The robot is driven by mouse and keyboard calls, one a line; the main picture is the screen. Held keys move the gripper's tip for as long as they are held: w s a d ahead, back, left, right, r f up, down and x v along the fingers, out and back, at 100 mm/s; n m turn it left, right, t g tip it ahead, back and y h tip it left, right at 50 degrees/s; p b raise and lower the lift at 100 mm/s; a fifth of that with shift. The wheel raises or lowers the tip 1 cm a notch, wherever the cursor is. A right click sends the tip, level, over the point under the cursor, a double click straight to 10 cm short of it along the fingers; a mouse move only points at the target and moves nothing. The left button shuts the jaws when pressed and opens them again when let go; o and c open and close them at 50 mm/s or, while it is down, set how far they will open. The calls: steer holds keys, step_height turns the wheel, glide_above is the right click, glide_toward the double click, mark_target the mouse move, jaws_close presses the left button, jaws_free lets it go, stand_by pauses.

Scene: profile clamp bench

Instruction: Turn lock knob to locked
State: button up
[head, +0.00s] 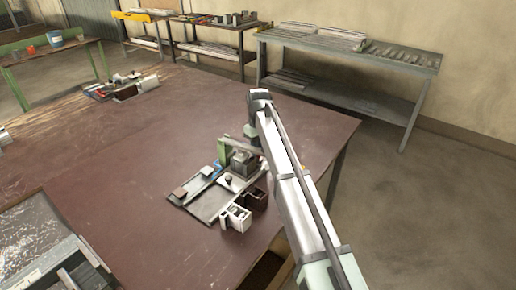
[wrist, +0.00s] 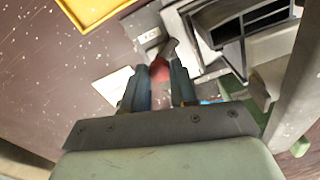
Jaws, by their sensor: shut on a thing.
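The clamp fixture is a grey base plate (head: 208,204) with a dark block (head: 243,164) and small parts, on the brown bench. In the wrist view a red knob (wrist: 160,70) with a grey piece beside it sits between the blue fingers of my gripper (wrist: 164,72). The fingers are shut on this knob, which I take as the lock knob. Its lower side is hidden by the fingers, and its turned position cannot be told.
White and brown open boxes (head: 236,217) stand at the fixture's front right. A yellow-edged frame (wrist: 92,14) shows in the wrist view. Another group of parts (head: 124,86) is at the bench's far left. The bench top (head: 110,150) between is clear.

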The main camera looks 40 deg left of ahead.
jaws_close()
steer(key=shift+m, duration=2.8)
steer(key=o, duration=0.7)
jaws_free()
steer(key=shift+r, duration=0.1)
